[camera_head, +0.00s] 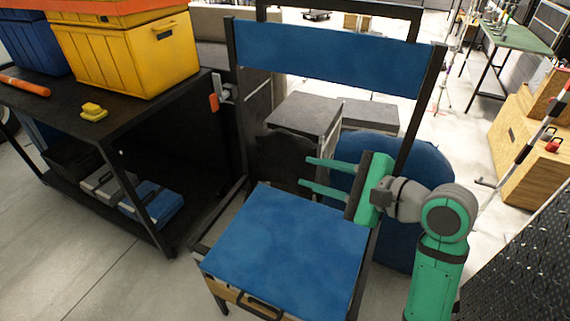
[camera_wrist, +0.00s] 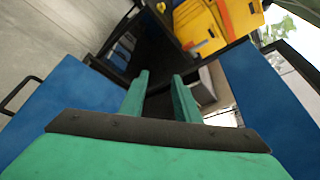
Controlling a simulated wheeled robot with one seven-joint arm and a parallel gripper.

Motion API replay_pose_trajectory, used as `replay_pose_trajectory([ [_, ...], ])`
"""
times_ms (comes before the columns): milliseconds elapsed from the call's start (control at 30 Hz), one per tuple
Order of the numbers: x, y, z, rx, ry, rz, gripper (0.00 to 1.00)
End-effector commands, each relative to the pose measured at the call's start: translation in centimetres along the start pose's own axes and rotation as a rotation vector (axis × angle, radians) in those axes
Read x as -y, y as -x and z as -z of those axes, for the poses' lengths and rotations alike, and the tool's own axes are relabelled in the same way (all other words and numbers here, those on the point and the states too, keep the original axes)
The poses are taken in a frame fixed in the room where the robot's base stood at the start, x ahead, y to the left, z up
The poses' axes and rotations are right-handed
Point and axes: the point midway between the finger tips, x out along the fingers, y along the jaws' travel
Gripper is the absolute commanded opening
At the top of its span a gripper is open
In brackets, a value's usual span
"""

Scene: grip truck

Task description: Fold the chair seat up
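The chair has a blue seat (camera_head: 285,245) that lies flat and a blue backrest (camera_head: 325,55) on a black frame. In the wrist view the seat (camera_wrist: 70,105) is at the left and the backrest (camera_wrist: 268,105) at the right. A black handle (camera_head: 262,305) shows at the seat's front edge. My gripper (camera_head: 306,172) is green, with two long fingers apart and nothing between them. It points left, above the rear part of the seat and below the backrest. I cannot tell its exact height over the seat.
A black cart (camera_head: 150,125) stands left of the chair with a yellow crate (camera_head: 125,50) and a small yellow item (camera_head: 93,111) on top. A round blue object (camera_head: 425,165) is behind the chair at right. Wooden boxes (camera_head: 530,150) stand farther right. Bare floor is at lower left.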

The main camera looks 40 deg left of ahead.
Motion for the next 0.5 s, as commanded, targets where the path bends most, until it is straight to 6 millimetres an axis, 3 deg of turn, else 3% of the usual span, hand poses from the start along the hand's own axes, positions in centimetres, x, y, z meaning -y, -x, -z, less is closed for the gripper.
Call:
replay_pose_trajectory([
  [200,0.0,1.8,0.0,0.0,0.0,0.0,0.29],
  [500,0.0,2.0,0.0,0.0,0.001,0.0,0.29],
])
